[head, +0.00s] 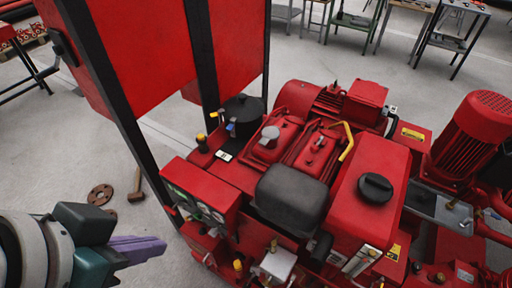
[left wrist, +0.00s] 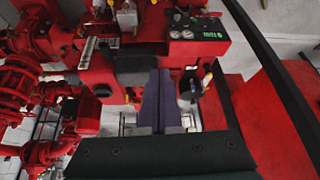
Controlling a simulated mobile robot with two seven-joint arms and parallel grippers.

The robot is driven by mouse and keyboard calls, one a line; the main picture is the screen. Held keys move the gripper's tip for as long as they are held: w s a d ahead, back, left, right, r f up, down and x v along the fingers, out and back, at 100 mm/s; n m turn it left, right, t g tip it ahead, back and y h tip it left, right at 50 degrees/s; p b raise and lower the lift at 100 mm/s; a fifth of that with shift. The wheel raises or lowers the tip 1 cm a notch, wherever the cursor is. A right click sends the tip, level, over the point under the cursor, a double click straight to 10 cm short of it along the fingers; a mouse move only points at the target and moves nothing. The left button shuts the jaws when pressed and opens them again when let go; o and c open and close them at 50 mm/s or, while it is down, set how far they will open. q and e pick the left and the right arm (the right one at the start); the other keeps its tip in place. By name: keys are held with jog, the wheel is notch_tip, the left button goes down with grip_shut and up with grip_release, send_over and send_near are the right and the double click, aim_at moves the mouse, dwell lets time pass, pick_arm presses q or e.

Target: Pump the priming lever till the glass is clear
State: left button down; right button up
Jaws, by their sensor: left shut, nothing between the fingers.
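My left gripper (head: 150,247) is at the lower left of the head view, left of the red pumpset (head: 240,175). Its purple fingers are together and empty; they also show from above in the left wrist view (left wrist: 157,100), over the machine. In the head view, small yellow-tipped parts stand on the front (head: 238,265) and at the back left (head: 201,138). I cannot tell which is the priming lever, nor make out the glass. My right gripper is out of view.
A red cabinet on black posts (head: 122,130) stands close behind my left gripper. A rusty flange (head: 100,194) and a mallet (head: 137,186) lie on the floor. Benches (head: 452,40) stand far back.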

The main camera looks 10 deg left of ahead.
pick_arm(q)
jog(key=w+d+f+t+b, duration=0.1)
jog(key=f+b, duration=1.7)
jog(key=f, duration=0.2)
jog(key=w+d+f+m+t+h+b, duration=0.1)
jog(key=w+f+b, duration=0.1)
jog(key=f+b, duration=1.6)
jog(key=w+d+f+t+h+b, duration=0.1)
jog(key=w+f+b, duration=0.1)
jog(key=f+b, duration=1.6)
notch_tip(320, 180, down, 5)
jog(key=shift+w+d+f, duration=0.1)
jog(key=shift+w+d, duration=0.05)
jog(key=shift+w, duration=0.1)
jog(key=shift+f, duration=0.1)
jog(key=b, duration=0.9)
send_over(248, 284)
jog(key=s, duration=0.2)
notch_tip(248, 284, down, 8)
jog(key=shift+s+a+f+b, duration=0.15)
jog(key=shift+a+f+b, duration=0.05)
jog(key=shift+f+b, duration=0.35)
jog(key=shift+s+a+f+b, duration=0.1)
jog(key=shift+a+f+b, duration=0.1)
jog(key=shift+f+b, duration=0.6)
jog(key=shift+f, duration=0.15)
jog(key=shift+s+f+t, duration=0.1)
jog(key=shift+f+t, duration=0.1)
jog(key=shift+t, duration=0.1)
